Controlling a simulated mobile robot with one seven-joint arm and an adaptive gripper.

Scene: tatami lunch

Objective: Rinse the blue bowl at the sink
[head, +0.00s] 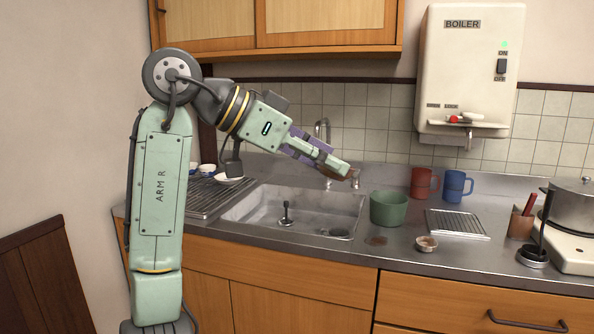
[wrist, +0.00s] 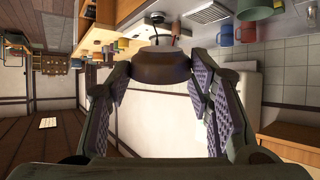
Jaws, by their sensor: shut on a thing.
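My gripper (head: 331,164) is above the back right of the sink (head: 244,212), near the tap (head: 321,130). It is shut on a dark brown rounded thing (wrist: 161,67), held between both fingertips; in the head view only a small part of it shows (head: 338,172). I cannot tell whether it is a bowl. I make out no plainly blue bowl. Small white-and-blue dishes (head: 208,168) stand on the drainer left of the sink; I cannot tell whether one is the bowl. No running water is visible.
A rack (head: 457,223), a brown holder (head: 522,226) and a pot (head: 578,205) are farther right. The boiler (head: 468,70) hangs on the wall.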

